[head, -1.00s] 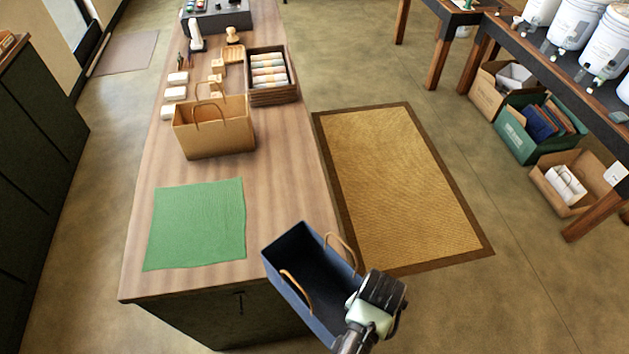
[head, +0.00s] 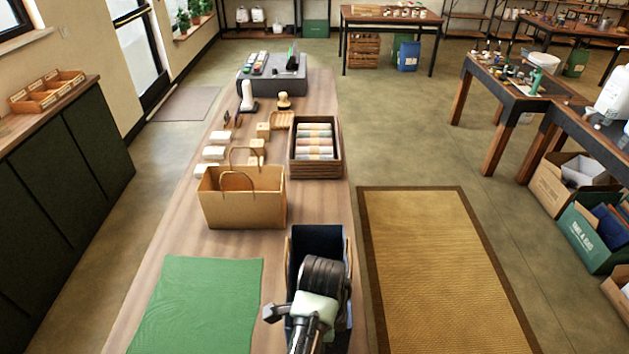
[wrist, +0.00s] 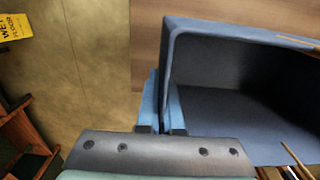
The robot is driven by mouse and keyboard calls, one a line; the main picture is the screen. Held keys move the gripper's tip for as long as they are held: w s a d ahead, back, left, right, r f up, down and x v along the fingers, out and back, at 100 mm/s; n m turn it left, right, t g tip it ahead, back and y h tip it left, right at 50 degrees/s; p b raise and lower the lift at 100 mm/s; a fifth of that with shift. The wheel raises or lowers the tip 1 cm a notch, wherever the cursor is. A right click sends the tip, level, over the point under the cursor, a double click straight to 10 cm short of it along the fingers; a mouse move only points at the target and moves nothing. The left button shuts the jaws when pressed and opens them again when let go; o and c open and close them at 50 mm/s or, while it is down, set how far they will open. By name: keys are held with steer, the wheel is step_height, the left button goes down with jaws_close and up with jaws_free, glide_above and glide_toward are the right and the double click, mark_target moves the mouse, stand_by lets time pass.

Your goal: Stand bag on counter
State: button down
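The dark blue paper bag (head: 317,241) is at the right side of the wooden counter (head: 185,235), just right of the green mat (head: 197,300). Its open mouth and tan handles show, and my arm hides much of it. My gripper (head: 316,304) is in front of it in the head view. In the wrist view my gripper (wrist: 160,112) is shut on one wall of the bag (wrist: 245,75), near its rim, with the inside visible. The bag's base is hidden, so I cannot tell whether it touches the counter.
A brown paper bag (head: 242,207) stands on the counter behind the green mat. A dark wooden crate of rolled cloths (head: 315,170) and white blocks are farther back. A tan floor mat (head: 440,260) lies right of the counter. The green mat is bare.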

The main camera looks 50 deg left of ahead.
steer(key=shift+f+p, duration=0.3)
steer(key=shift+f, duration=2.05)
steer(key=shift+f, duration=0.15)
steer(key=c, duration=1.1)
jaws_free()
step_height(320, 180, up, 12)
steer(key=shift+f, duration=0.15)
steer(key=shift+r+p, duration=0.35)
steer(key=shift+r, duration=0.05)
